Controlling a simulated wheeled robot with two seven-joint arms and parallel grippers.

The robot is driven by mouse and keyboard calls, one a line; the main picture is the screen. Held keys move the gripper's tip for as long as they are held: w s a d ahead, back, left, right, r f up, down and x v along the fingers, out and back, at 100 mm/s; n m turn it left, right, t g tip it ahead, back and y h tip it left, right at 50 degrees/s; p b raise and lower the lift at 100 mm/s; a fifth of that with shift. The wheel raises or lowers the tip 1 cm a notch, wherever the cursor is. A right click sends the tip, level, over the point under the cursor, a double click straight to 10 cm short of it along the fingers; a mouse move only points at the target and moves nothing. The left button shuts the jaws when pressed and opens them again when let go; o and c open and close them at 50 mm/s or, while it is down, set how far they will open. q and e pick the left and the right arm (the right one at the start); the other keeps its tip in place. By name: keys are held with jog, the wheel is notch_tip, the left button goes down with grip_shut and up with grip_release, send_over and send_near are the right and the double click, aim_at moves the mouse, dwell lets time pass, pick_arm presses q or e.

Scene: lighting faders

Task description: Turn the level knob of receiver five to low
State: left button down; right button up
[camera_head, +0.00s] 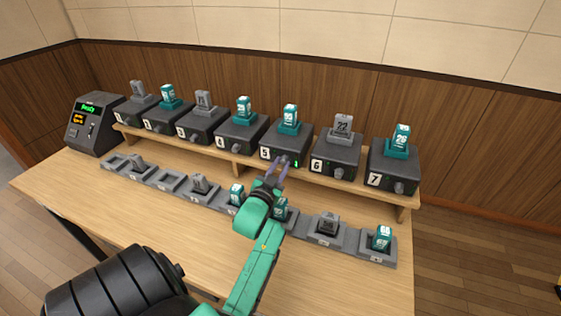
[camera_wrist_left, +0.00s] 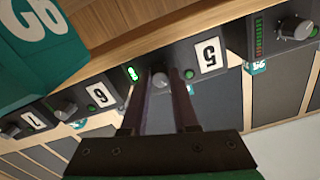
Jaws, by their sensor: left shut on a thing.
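Receiver five (camera_head: 283,140) is a dark box with a white "5" label, in the middle of the shelf row in the head view. Its front also shows in the wrist view (camera_wrist_left: 208,56), upside down. Its level knob (camera_wrist_left: 160,80) is a small grey knob between the two fingertips in the wrist view. A small green light (camera_wrist_left: 132,73) glows beside it. My left gripper (camera_head: 276,170) reaches the front of receiver five; it also shows in the wrist view (camera_wrist_left: 161,82), shut on the knob. The fingers hide the knob in the head view. My right gripper is not in view.
Receiver four (camera_head: 240,133) and receiver six (camera_head: 335,155) stand on either side. A row of grey docks (camera_head: 255,212) with several handhelds lies below my arm. A teal handheld (camera_wrist_left: 35,45) looms close in the wrist view. A console (camera_head: 93,122) reading "Ready" stands at the left.

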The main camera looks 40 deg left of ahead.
pick_arm(q)
jog(key=n+p, duration=0.3)
jog(key=n, duration=0.2)
jog(key=shift+r+n, duration=0.15)
jog(key=shift+n, duration=0.15)
jog(key=n+p, duration=0.3)
jog(key=n, duration=0.2)
jog(key=shift+d, duration=0.1)
jog(key=n+p, duration=0.2)
jog(key=n, duration=0.3)
jog(key=shift+n, duration=0.4)
jog(key=n, duration=0.4)
jog(key=shift+d+n+p, duration=0.1)
jog(key=shift+n+p, duration=0.25)
jog(key=shift+n, duration=0.05)
